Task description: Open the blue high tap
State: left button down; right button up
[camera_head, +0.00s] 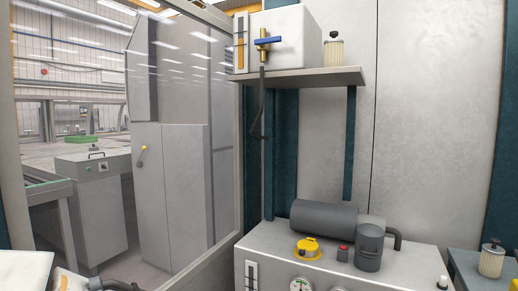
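The blue high tap has a blue lever handle (268,41) that lies roughly level across a brass valve body (263,52). It is on the front of a white box-shaped tank (297,38) on the high shelf. A dark hose hangs down below the tap. At the bottom left edge, white parts of what looks like my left arm show, with a dark part (118,286) beside them that may be my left gripper. It is cut off by the frame and far below the tap. My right gripper is not in view.
The grey shelf (310,76) juts out under the tank, with a ribbed filter (333,52) beside it. Below, a grey machine top carries a dark cylinder (323,218), a yellow knob (307,247) and gauges. A framed clear panel stands at left. The space before the tap looks clear.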

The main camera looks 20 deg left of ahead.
aim_at(260, 42)
jog(key=u, duration=0.65)
jog(key=i, duration=0.9)
jog(key=u, duration=0.1)
